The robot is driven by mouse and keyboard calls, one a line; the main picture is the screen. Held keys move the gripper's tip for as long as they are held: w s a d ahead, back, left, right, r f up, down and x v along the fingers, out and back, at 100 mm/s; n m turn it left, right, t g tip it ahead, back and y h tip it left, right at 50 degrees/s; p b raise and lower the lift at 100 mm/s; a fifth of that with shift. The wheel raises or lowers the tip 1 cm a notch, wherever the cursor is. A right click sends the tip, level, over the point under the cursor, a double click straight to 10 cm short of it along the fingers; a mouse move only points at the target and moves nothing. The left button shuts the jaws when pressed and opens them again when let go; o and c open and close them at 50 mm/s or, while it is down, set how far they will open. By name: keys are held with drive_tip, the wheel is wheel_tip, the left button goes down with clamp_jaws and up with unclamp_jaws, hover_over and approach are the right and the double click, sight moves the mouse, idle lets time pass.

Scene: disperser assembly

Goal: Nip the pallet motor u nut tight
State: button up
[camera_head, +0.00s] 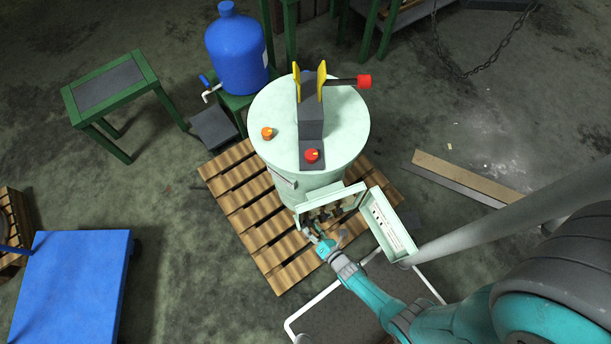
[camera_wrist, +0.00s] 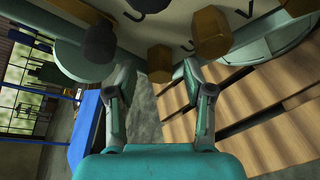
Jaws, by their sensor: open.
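The motor's open terminal box (camera_head: 330,206) is on the front of the pale green drum, its lid (camera_head: 390,222) swung out to the right. My gripper (camera_head: 317,235) reaches into the box opening from the front. In the wrist view my gripper (camera_wrist: 157,78) is open. A small brown hex nut (camera_wrist: 160,62) shows between its fingertips, with no clear contact. A larger brass nut (camera_wrist: 211,35) is up to the right and a dark grey one (camera_wrist: 100,40) up to the left. Dark curved and V-like marks lie beside the nuts; which nut is u I cannot tell.
The drum (camera_head: 265,105) stands on a wooden pallet (camera_head: 235,190). A blue jug (camera_head: 236,55) is behind left, a green table (camera_head: 110,85) far left, and a blue platform (camera_head: 70,290) front left. Planks (camera_head: 465,178) lie right on open floor.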

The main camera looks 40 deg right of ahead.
drive_tip(key=shift+w+f, duration=0.1)
drive_tip(key=shift+w, duration=0.1)
drive_tip(key=shift+c, duration=0.2)
clamp_jaws()
drive_tip(key=shift+d+f+m+t+y, duration=0.15)
drive_tip(key=shift+m+t+y, duration=0.15)
drive_tip(key=shift+m, duration=0.5)
drive_tip(key=shift+m+t+y, duration=0.3)
drive_tip(key=shift+m, duration=0.7)
drive_tip(key=shift+o, duration=0.2)
unclamp_jaws()
